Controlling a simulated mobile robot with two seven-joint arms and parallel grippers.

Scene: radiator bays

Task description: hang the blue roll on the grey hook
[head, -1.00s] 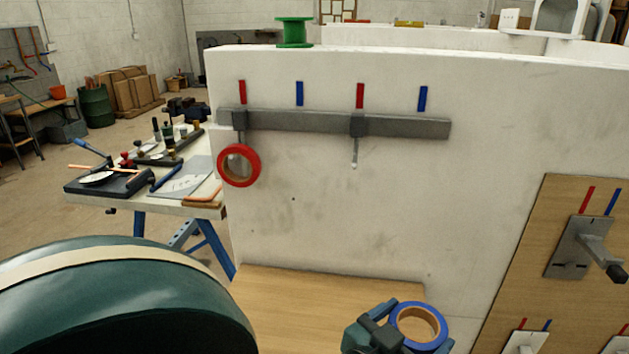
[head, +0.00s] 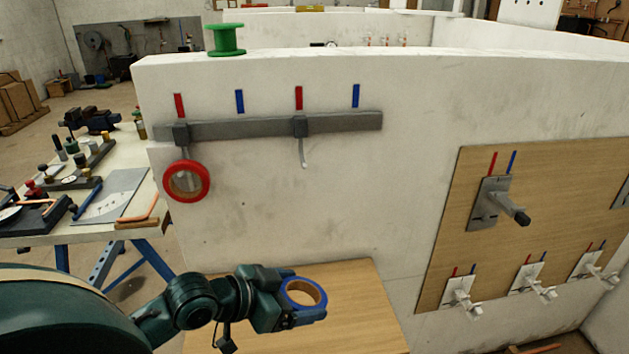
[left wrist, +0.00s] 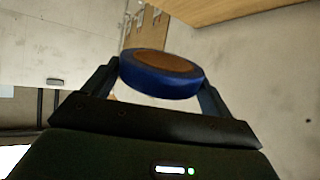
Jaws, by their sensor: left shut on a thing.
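The blue roll (head: 304,292) is a blue ring with a tan inner core. My left gripper (head: 296,304) is shut on it, low in front of the wall and over the wooden shelf. The left wrist view shows the blue roll (left wrist: 162,74) between the two fingers. The grey hook (head: 302,152) hangs from a block on the grey rail (head: 245,126), above the roll and apart from it; nothing hangs on it. A red roll (head: 186,181) hangs under the rail's left block. My right gripper is not in view.
Red and blue marks line the wall above the rail. A green spool (head: 226,40) stands on the wall's top. A wooden board (head: 465,230) with several metal brackets is at right. A cluttered workbench (head: 110,212) is at left. Bare wall lies between roll and rail.

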